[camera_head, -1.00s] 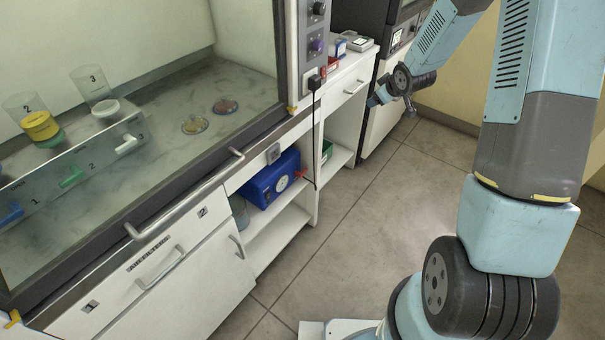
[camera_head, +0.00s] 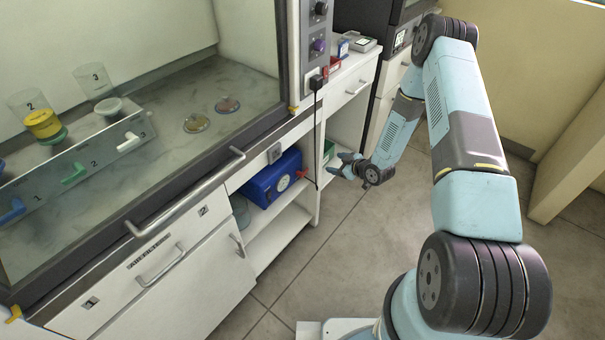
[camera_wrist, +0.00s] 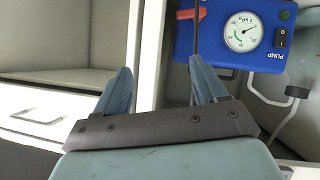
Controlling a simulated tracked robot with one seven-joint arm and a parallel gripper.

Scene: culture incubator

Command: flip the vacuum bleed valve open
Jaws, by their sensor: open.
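The blue vacuum pump (camera_head: 272,180) sits on the open shelf under the cabinet. It also shows upside down in the wrist view (camera_wrist: 213,45), with its round gauge (camera_wrist: 243,31). The red bleed valve lever (camera_wrist: 188,14) is at the pump's left edge there; in the head view the red lever (camera_head: 301,174) sticks out on the pump's right. My gripper (camera_head: 346,164) is to the right of the pump, in front of the shelves, apart from the lever. In the wrist view my gripper (camera_wrist: 160,75) has its two blue fingers wide apart, with no lever between them.
A black cable (camera_head: 316,130) hangs from the socket past the shelf front, and a dark cable (camera_wrist: 195,40) crosses near the right finger in the wrist view. A shelf divider (camera_wrist: 150,55) stands beside the pump. A green box (camera_head: 328,149) is on the right shelf.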

